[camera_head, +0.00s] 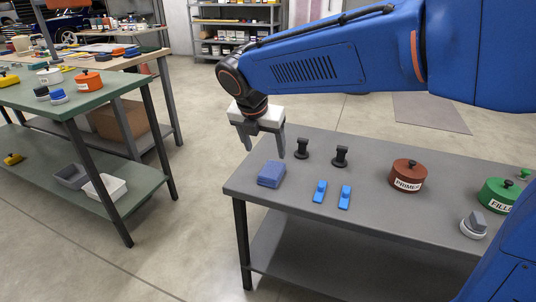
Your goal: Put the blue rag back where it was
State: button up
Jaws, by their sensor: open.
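The blue rag (271,174) lies folded on the grey table (300,218), near its left edge. My gripper (265,151) is open, with its two grey fingers pointing down. In the picture the fingers show just above and behind the rag, apart from it, and nothing shows between them. I cannot tell the exact height of the fingertips over the table.
Beside the rag are two small blue items (320,191) and two black knobbed pieces (341,156). Right of them stand a brown PRIMER pot (408,176), a green pot (498,194) and a grey-white item (474,225). A green table (95,99) with pots stands left, across a clear floor gap.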

jog(key=shift+s+r, duration=0.1)
jog(key=shift+r, duration=0.1)
jog(key=s+d+m+y, duration=0.1)
jog(key=s+d+m, duration=0.4)
jog(key=d+m, duration=0.45)
jog(key=s+d+m, duration=0.5)
jog(key=d+m, duration=0.1)
jog(key=d, duration=0.6)
jog(key=s+d+f+m, duration=0.4)
jog(key=s+d+m, duration=0.1)
jog(key=s+m, duration=0.2)
jog(key=s+d+f+m, duration=0.4)
jog(key=s+m, duration=0.3)
jog(key=m, duration=0.2)
jog(key=shift+s+d+y, duration=0.3)
jog(key=shift+d, duration=0.3)
jog(key=shift+m, duration=0.25)
